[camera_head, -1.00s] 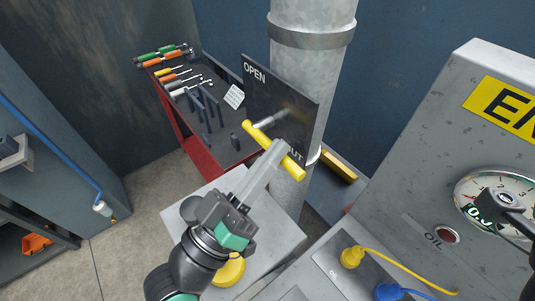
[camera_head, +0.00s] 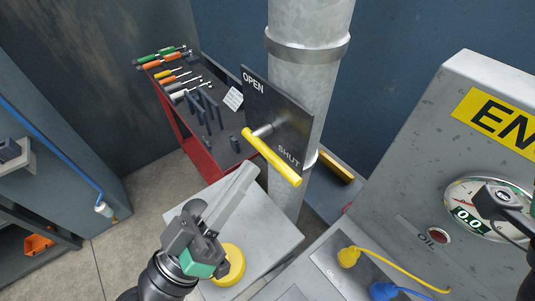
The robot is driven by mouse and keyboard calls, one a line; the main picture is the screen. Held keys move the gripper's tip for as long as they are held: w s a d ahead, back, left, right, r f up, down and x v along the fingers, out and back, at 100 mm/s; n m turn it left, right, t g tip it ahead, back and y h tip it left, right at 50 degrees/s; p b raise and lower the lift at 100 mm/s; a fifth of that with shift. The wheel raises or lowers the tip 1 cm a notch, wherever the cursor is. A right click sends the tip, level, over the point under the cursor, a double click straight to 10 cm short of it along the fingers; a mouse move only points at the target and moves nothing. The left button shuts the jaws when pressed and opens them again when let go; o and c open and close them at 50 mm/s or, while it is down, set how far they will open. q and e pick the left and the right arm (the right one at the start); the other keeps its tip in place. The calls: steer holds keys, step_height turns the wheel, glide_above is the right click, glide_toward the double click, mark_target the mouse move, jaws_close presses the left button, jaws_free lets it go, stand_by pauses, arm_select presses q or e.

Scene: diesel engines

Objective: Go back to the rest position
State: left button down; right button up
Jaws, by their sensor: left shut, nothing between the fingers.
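My left gripper (camera_head: 247,172) is in the lower middle of the head view, with its arm coming in from the bottom. Its fingers are shut and empty, and their tips are a little apart from the yellow lever handle (camera_head: 272,157). The handle lies slanted across a dark plate (camera_head: 285,110) marked OPEN and SHUT, its lower end near the word SHUT. The plate is fixed in front of a thick grey pipe (camera_head: 308,60). A dark part of my right arm shows at the right edge; its fingers cannot be made out.
Right of the pipe stands a grey panel (camera_head: 420,130) with a gauge (camera_head: 470,208) showing 0.0. Yellow (camera_head: 348,257) and blue (camera_head: 383,291) plugs sit below it. A yellow round knob (camera_head: 229,265) is beside my left wrist. A red tool cart (camera_head: 190,138) stands behind.

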arm_select(q)
steer(key=v, duration=0.3)
steer(key=shift+a+f+b, duration=0.15)
steer(key=shift+a+b, duration=0.15)
steer(key=shift+a, duration=0.05)
step_height(320, 180, up, 17)
steer(key=a+m+t+h, duration=0.1)
steer(key=a+m+t, duration=0.1)
steer(key=m+t, duration=0.15)
steer(key=a+r+n+t+y, duration=0.55)
steer(key=a+r+y, duration=0.2)
steer(key=y, duration=0.65)
step_height(320, 180, up, 31)
steer(key=h+p, duration=0.1)
steer(key=p, duration=3)
steer(key=shift+a, duration=0.2)
